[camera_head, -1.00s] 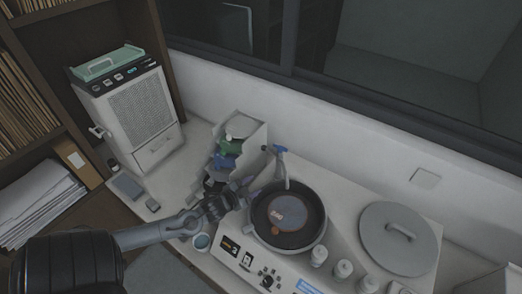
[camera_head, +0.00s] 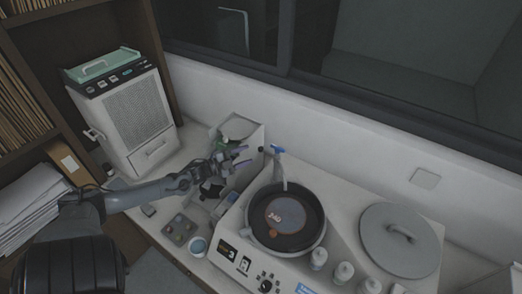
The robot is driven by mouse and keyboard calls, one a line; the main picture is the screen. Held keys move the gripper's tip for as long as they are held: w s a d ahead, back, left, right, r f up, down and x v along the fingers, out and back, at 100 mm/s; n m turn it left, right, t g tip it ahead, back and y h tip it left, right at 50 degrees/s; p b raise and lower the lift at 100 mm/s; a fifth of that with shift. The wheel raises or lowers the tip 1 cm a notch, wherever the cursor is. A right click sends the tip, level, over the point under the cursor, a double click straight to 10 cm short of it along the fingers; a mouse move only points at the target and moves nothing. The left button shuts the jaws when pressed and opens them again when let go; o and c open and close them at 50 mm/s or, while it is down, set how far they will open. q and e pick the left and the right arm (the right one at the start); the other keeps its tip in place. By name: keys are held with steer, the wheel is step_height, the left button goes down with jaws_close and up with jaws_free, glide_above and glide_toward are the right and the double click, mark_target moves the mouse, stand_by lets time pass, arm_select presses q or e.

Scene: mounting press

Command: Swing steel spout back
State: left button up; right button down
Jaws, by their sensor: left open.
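The steel spout (camera_head: 284,171) with a blue top stands at the back rim of the round black basin (camera_head: 286,238) on the white machine. It reaches down over the basin's back edge. My left gripper (camera_head: 240,160) is open and empty, left of the spout and apart from it, in front of the tiered holder. The gripper hides part of the holder. My right gripper is not in view.
A round grey lid (camera_head: 385,250) with a handle lies on the machine's right side. Several white bottles (camera_head: 344,271) stand along its front. The tiered holder (camera_head: 250,138) is behind my gripper. A white unit (camera_head: 128,117) stands at the left.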

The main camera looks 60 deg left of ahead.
mark_target(261, 149)
arm_select(q)
steer(key=shift+w+d, duration=0.15)
steer(key=shift+w, duration=1.7)
steer(key=shift+w+d, duration=0.15)
steer(key=shift+w, duration=1.7)
jaws_close()
